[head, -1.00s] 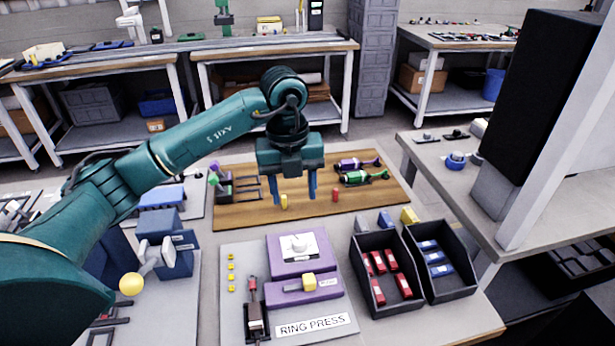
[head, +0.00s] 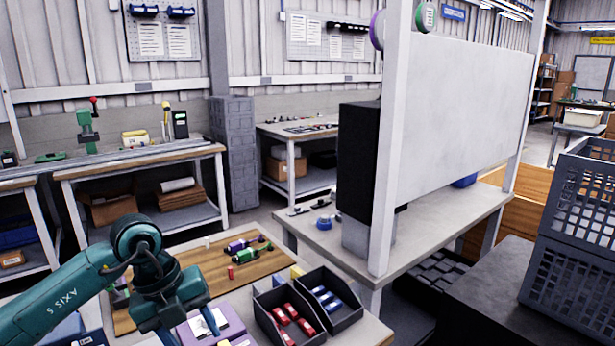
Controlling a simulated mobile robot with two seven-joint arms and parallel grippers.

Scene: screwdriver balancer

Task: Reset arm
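My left arm comes in from the lower left. My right arm and gripper are not in view. A purple screwdriver (head: 243,243) and a green screwdriver (head: 249,256) lie on the board, to the right of the gripper. A small red cylinder (head: 230,271) stands on the board beside them.
Black bins hold red parts (head: 291,320) and blue parts (head: 327,298) to the right of the gripper. A purple fixture (head: 228,318) sits close to the gripper. A side bench with a black panel (head: 358,160) and a grey crate (head: 580,235) stand further right.

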